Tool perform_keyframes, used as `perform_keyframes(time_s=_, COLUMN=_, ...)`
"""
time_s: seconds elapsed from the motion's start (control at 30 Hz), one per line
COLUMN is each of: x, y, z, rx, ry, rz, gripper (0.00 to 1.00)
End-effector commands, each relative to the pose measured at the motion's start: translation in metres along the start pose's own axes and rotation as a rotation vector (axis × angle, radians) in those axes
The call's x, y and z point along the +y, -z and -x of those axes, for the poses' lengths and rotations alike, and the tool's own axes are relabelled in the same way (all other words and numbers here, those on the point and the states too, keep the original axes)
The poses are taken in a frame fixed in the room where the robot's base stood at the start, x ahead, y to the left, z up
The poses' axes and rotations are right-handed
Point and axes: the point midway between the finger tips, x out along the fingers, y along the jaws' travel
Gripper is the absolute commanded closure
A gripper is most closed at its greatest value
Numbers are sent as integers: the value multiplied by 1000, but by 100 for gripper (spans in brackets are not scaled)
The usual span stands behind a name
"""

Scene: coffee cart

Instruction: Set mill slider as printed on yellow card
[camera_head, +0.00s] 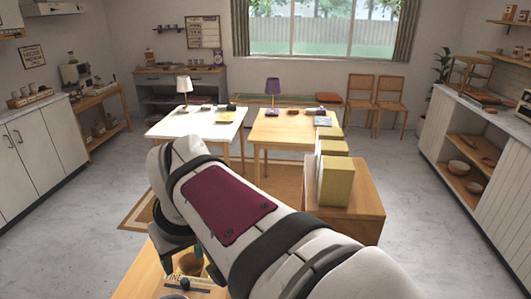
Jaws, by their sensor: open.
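The mill slider (185,284) shows at the bottom edge as a small dark knob on a dark track, with lettering that seems to read "FINE" beside it. The rest of the mill is cut off by the frame or hidden by my arm. My gripper (178,242) is a dark shape at the left end of my white arm, above and apart from the slider. It is open; its fingertips are largely hidden.
A round brown piece (191,264) lies just behind the slider. Several yellow boxes (337,182) stand on a wooden cabinet (357,222) to the right. A white table (178,122) and a wooden table (262,135) stand farther back. The floor at left is clear.

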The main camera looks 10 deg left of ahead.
Motion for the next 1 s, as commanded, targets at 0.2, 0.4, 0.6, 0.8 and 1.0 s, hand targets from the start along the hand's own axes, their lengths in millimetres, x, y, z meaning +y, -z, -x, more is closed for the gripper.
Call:
perform_keyframes(time_s=0.2, x=0, y=-2, z=-66, rx=-7, ry=1, rz=-4, gripper=47)
perform_keyframes(time_s=0.4, x=0, y=-2, z=-106, rx=-4, ry=1, rz=-6, gripper=47)
perform_keyframes(time_s=0.6, x=1, y=-1, z=-121, rx=-1, ry=0, rz=-5, gripper=47)
perform_keyframes(time_s=0.8, x=1, y=-1, z=-122, rx=0, ry=0, rz=-6, gripper=47)
perform_keyframes(time_s=1.0, x=1, y=-1, z=-122, rx=0, ry=0, rz=-6, gripper=70)
